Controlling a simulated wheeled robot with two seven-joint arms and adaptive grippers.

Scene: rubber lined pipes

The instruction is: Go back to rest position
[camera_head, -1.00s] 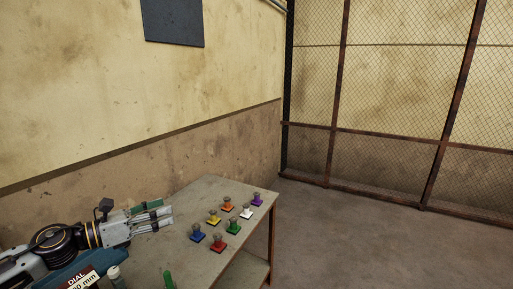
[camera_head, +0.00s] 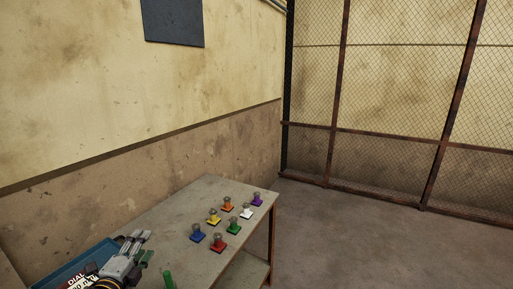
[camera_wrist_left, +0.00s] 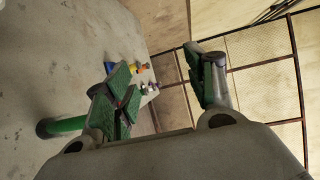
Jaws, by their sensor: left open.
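My left gripper (camera_head: 138,245) is low at the left of the head view, over the near left part of the table (camera_head: 160,215). Its fingers are apart and nothing is between them. In the left wrist view the open fingers (camera_wrist_left: 165,90) with green pads show large, with the table to the left and the fence beyond. My right gripper is not in view.
Several coloured knobs stand on the table, among them blue (camera_head: 197,232), red (camera_head: 218,242) and purple (camera_head: 257,199). A blue box (camera_head: 75,268) lies left. A mesh fence (camera_head: 390,90) stands behind open floor (camera_head: 370,235).

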